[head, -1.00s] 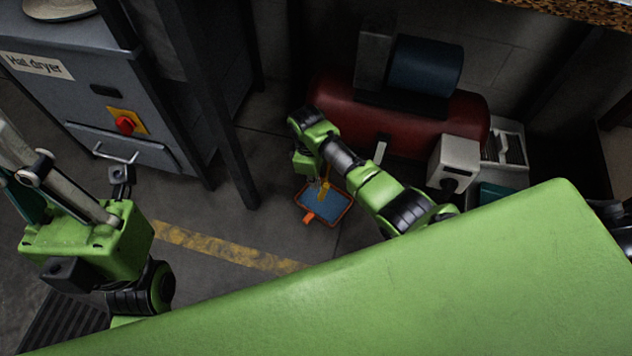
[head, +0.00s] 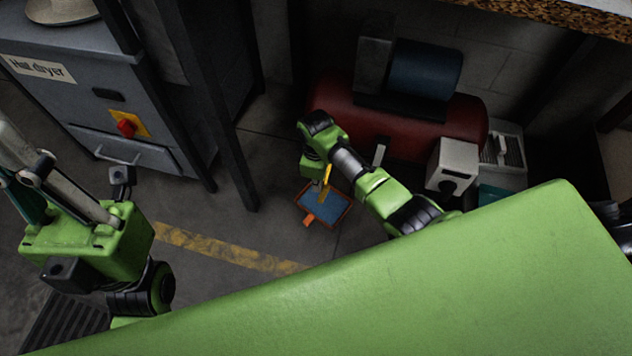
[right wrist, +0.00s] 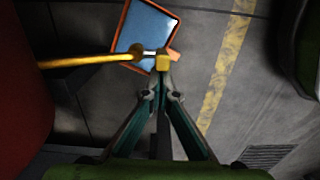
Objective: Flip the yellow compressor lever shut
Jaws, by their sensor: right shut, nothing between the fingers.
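The yellow lever (right wrist: 90,61) shows in the right wrist view as a long rod coming in from the left, with a blocky yellow end (right wrist: 163,62) near the top of my fingers. In the head view a short part of the lever (head: 327,182) shows below my right wrist. My right gripper (right wrist: 162,80) is shut and empty, its tips at or very close to the lever's end; contact is unclear. The red compressor tank (head: 410,130) lies behind my right arm. My left gripper (head: 40,175) is at the left edge, partly cut off, its opening unclear.
A blue tray with an orange rim (head: 343,216) lies on the floor below the lever. The hat dryer (head: 110,75) stands at left. A dark post (head: 222,130) stands between dryer and compressor. A white box (head: 454,163) sits right of my arm.

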